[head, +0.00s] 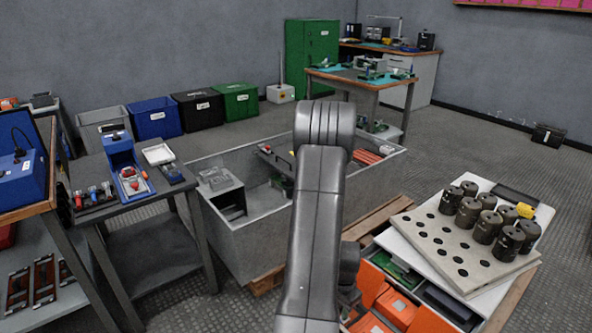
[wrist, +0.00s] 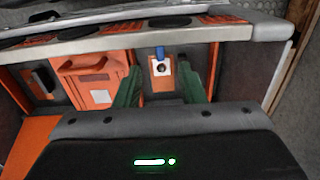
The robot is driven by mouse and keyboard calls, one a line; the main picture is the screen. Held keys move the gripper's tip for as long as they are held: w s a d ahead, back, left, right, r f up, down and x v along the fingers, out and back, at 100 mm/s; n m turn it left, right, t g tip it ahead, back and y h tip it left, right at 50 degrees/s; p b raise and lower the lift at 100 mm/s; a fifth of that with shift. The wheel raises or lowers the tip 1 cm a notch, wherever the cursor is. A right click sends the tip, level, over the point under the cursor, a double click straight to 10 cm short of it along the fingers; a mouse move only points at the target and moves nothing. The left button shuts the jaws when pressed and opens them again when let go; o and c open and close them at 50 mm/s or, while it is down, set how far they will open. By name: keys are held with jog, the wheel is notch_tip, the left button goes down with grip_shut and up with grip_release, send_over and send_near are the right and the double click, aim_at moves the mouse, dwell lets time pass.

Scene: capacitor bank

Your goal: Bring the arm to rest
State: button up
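My arm (head: 322,200) rises through the middle of the head view, bends at the top and comes down again behind itself. My gripper is hidden behind the arm there. In the wrist view my gripper (wrist: 174,68) shows as two green fingers set well apart, with nothing held between them. Beyond the fingers are an orange bin (wrist: 92,84) on the left and a small orange piece with a white label (wrist: 162,72). How far the fingertips are from these is not clear.
A pale board with holes (head: 437,241) bears several dark cylinders (head: 487,219) at the right. Orange boxes (head: 397,304) sit below it. A grey open crate (head: 245,240) stands behind my arm. A side table with a blue device (head: 122,160) is at the left.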

notch_tip(320, 180, up, 6)
jog(key=p, duration=0.3)
jog(key=shift+f, duration=0.25)
